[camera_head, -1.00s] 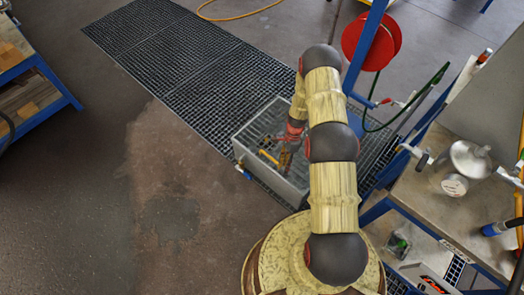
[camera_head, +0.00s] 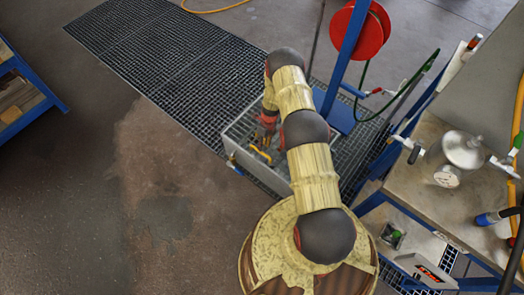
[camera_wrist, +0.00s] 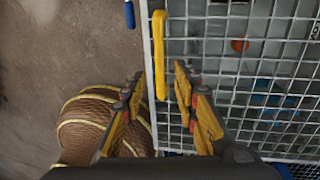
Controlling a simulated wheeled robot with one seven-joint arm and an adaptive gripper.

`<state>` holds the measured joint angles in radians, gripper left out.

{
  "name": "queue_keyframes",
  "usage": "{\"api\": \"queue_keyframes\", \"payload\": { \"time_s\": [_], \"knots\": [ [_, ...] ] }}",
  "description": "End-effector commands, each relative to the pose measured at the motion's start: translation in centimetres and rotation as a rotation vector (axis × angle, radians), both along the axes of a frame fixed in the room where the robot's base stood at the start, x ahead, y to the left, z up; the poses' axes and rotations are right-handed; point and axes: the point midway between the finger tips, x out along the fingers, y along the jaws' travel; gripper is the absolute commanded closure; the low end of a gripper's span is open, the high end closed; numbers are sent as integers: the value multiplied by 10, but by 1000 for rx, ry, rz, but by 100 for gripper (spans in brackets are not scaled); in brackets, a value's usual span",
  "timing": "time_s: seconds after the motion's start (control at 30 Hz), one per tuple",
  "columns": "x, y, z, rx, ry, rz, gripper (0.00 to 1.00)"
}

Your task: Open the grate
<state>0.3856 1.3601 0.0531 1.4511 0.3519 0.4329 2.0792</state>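The grate is a wire-mesh lid (camera_wrist: 225,75) on a grey box (camera_head: 236,165) standing on the floor. It has a yellow bar handle (camera_wrist: 159,50) along its left edge in the wrist view. The handle also shows in the head view (camera_head: 262,154). My gripper (camera_wrist: 158,72) is open, with yellow-and-black fingers spread on either side of the handle's lower end in the wrist view. Whether the fingertips are level with the handle or above it I cannot tell. The grate looks closed. My arm hides the box's right part in the head view.
A floor grating (camera_head: 165,70) runs behind the box. A blue post with a red hose reel (camera_head: 357,32) and a workbench (camera_head: 400,180) with a metal vessel (camera_head: 462,150) stand to the right. Bare floor (camera_head: 90,200) lies open on the left.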

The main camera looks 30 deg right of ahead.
Motion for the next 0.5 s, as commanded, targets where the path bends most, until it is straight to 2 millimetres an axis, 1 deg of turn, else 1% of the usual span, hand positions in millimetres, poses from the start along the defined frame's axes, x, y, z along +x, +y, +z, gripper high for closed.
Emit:
{"api": "queue_keyframes", "payload": {
  "time_s": [0.03,0.2,0.33,0.5],
  "knots": [
    [-1,2,-12,1,1,0,70],
    [-3,7,-34,2,1,2,70],
    [-3,8,-43,0,-1,3,70],
    [-3,9,-46,0,-1,3,70]
  ]
}}
